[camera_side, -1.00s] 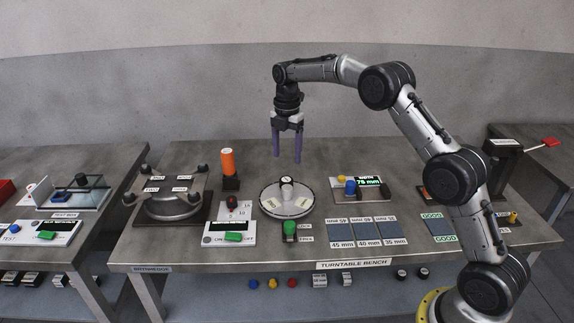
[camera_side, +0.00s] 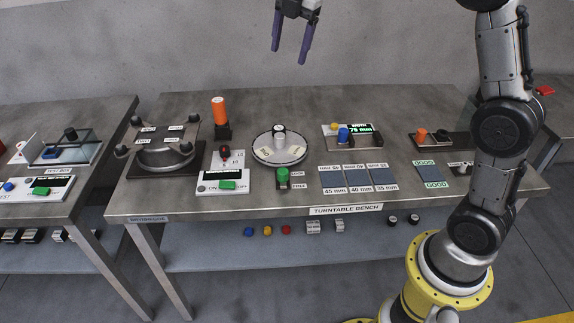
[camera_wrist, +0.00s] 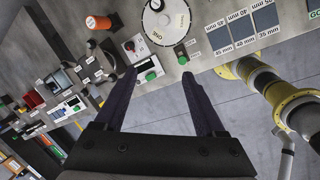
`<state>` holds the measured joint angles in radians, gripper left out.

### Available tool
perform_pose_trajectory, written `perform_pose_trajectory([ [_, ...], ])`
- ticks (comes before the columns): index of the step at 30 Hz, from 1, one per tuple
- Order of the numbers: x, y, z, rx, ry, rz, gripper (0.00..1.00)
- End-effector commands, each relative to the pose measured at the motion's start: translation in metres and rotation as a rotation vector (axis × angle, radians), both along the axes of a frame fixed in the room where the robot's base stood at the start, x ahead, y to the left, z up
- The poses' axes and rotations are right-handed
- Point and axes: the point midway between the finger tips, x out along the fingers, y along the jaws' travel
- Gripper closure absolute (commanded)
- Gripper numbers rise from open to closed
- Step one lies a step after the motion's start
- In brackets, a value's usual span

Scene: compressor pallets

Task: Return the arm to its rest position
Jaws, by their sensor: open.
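My gripper (camera_side: 290,50) is at the top of the side view, high above the back of the bench. Its two purple fingers point down, stand apart and hold nothing. The arm's upper links are cut off by the top of the side view. The turntable bench (camera_side: 262,103) lies below, and no part of my gripper touches it.
The bench holds a round white turntable (camera_side: 266,154), an orange cylinder (camera_side: 219,110) on a dark stand, a dark fixture plate (camera_side: 190,137) with a domed part, a switch box (camera_side: 240,186), a display panel (camera_side: 333,144) and grey pads (camera_side: 357,178). Air around my gripper is clear.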

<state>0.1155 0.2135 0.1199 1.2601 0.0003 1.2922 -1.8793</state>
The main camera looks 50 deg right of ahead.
Motion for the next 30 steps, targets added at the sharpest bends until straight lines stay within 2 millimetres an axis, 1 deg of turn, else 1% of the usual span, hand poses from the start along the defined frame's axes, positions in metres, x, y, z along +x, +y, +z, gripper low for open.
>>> perform_pose_trajectory([
  [1, -0.021, 0.007, 0.016, 0.008, -0.031, -0.032, 0.28],
  [3, -0.047, 0.015, 0.029, 0.027, -0.062, -0.091, 0.28],
  [5, -0.070, 0.021, 0.037, 0.047, -0.092, -0.147, 0.28],
  [6, -0.086, 0.025, 0.041, 0.063, -0.107, -0.190, 0.28],
  [8, -0.110, 0.031, 0.045, 0.090, -0.134, -0.258, 0.28],
  [9, -0.127, 0.034, 0.046, 0.110, -0.150, -0.307, 0.28],
  [10, -0.139, 0.036, 0.045, 0.126, -0.163, -0.346, 0.28],
  [13, -0.179, 0.043, 0.039, 0.190, -0.198, -0.485, 0.28],
  [15, -0.207, 0.047, 0.029, 0.242, -0.221, -0.597, 0.28],
  [17, -0.230, 0.050, 0.018, 0.293, -0.236, -0.702, 0.28],
  [18, -0.245, 0.051, 0.008, 0.329, -0.242, -0.777, 0.28],
  [20, -0.265, 0.053, -0.009, 0.385, -0.249, -0.898, 0.28],
  [22, -0.285, 0.054, -0.030, 0.448, -0.248, -1.040, 0.28],
  [24, -0.298, 0.055, -0.051, 0.503, -0.238, -1.183, 0.28],
  [27, -0.309, 0.055, -0.075, 0.557, -0.208, -1.371, 0.28],
  [30, -0.310, 0.055, -0.086, 0.602, -0.193, -1.512, 0.28],
])
